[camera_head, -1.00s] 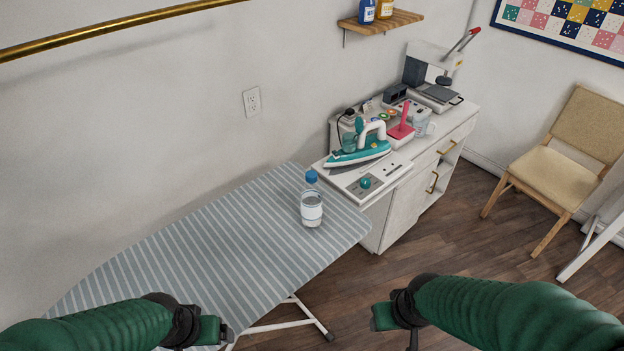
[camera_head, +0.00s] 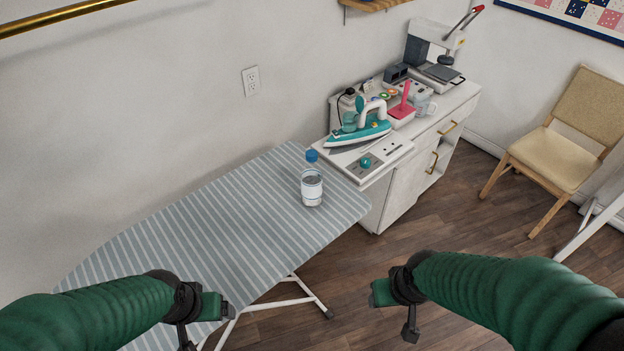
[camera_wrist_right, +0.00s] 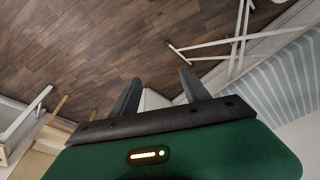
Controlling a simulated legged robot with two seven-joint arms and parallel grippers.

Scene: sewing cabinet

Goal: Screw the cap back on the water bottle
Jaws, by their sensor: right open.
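A clear water bottle (camera_head: 312,188) with a pale label stands upright near the far right end of the striped ironing board. My right gripper (camera_head: 405,315) is at the lower right, over the floor and away from the bottle. In the right wrist view, its two fingers (camera_wrist_right: 160,88) are apart, with nothing between them.
The ironing board (camera_head: 215,240) stands along the wall. A white cabinet (camera_head: 400,195) meets its right end and holds a teal iron (camera_head: 360,132), a mug and other items. A wooden chair (camera_head: 555,150) stands at the right. Wooden floor lies open in front.

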